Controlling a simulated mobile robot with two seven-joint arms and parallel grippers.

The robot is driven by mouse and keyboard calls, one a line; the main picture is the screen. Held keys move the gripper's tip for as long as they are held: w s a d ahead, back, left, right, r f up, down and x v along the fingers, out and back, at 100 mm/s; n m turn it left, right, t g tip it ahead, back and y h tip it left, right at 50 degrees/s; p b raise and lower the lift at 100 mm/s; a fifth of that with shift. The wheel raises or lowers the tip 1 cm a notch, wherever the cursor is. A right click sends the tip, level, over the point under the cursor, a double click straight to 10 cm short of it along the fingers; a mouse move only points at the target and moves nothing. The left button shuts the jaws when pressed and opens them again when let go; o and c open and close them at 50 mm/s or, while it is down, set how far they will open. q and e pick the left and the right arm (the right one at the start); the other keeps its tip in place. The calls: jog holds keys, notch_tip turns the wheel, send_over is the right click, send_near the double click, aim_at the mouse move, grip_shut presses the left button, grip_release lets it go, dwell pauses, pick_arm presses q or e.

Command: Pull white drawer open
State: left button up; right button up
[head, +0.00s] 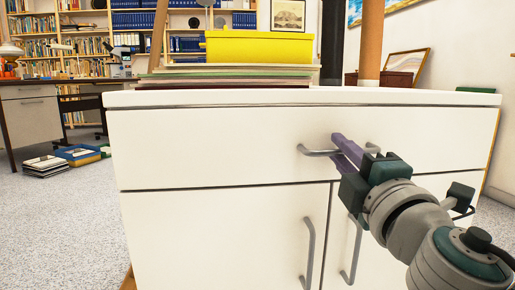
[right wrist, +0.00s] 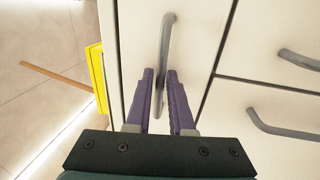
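The white drawer (head: 230,147) is the wide top front of a white cabinet and sits flush with it. Its grey bar handle (head: 318,152) runs level in the head view and also shows in the right wrist view (right wrist: 167,38). My right gripper (head: 345,150) has purple fingers at the handle's middle. In the right wrist view the gripper's fingers (right wrist: 160,75) lie close on both sides of the bar, shut on it. The fingers hide part of the handle. My left gripper is not in view.
Two cabinet doors with upright grey handles (head: 308,252) are below the drawer. Flat boards and a yellow box (head: 258,47) lie on the cabinet top (head: 420,97). A desk (head: 32,115) and floor trays (head: 77,154) stand at the left, with open floor in front.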

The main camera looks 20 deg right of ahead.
grip_shut()
dwell(1.2)
